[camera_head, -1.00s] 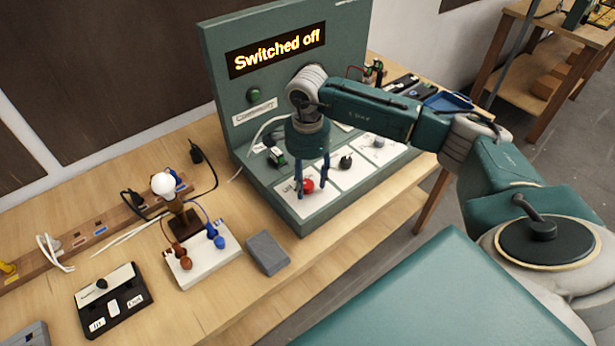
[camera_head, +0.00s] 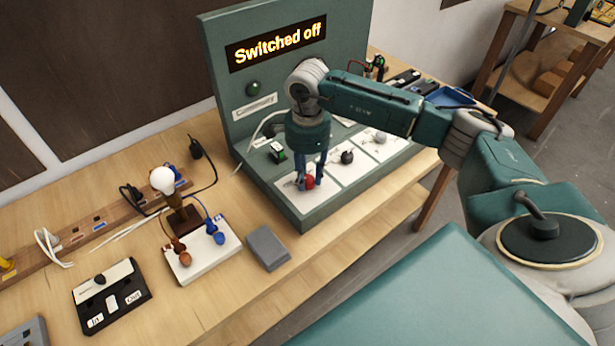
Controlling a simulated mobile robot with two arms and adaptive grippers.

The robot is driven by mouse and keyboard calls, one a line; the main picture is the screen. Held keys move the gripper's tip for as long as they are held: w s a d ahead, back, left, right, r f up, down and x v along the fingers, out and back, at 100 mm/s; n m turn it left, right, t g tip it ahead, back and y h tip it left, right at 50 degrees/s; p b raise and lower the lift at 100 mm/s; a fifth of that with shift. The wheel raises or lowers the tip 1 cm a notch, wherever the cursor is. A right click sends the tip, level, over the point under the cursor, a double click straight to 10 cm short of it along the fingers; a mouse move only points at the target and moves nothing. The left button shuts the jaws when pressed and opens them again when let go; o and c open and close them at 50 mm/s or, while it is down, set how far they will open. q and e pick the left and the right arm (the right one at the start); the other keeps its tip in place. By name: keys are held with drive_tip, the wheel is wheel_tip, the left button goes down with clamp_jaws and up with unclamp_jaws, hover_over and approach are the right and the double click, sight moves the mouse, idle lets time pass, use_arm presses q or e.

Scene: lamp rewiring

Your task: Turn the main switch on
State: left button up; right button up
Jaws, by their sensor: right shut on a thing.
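The green test panel (camera_head: 215,60) stands on the bench with a display (camera_head: 277,45) that reads "Switched off". On its sloping base sits a red knob (camera_head: 309,181) on a white plate (camera_head: 294,204). My right gripper (camera_head: 310,182) points down at that plate and is shut on the red knob, with its blue fingers on either side. The fingers hide part of the knob and of the plate's label. My left gripper is not in view.
A lamp bulb (camera_head: 163,179), a white terminal board (camera_head: 199,263), a grey block (camera_head: 267,248) and a black switch box (camera_head: 108,293) lie to the left.

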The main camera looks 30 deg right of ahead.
sight(309, 179)
drive_tip(key=m+b, duration=0.2)
drive_tip(key=m, duration=0.1)
drive_tip(key=shift+w+d+f+m, duration=0.1)
drive_tip(key=shift+d+m, duration=0.05)
drive_tip(key=shift+m, duration=0.15)
drive_tip(key=m+b, duration=0.2)
drive_tip(key=m, duration=0.2)
drive_tip(key=shift+m+b, duration=0.3)
drive_tip(key=shift+b, duration=0.05)
drive_tip(key=m+b, duration=0.1)
drive_tip(key=m, duration=0.3)
drive_tip(key=shift+b, duration=0.35)
drive_tip(key=shift+m+b, duration=0.45)
drive_tip(key=shift+m, duration=1.65)
drive_tip(key=o, duration=1.1)
drive_tip(key=shift+s, duration=0.2)
drive_tip(key=shift+o, duration=0.2)
drive_tip(key=shift+r, duration=0.2)
drive_tip(key=shift+w+r, duration=0.1)
drive_tip(key=shift+r, duration=0.2)
wheel_tip(309, 179, up, 11)
drive_tip(key=shift+r, duration=0.2)
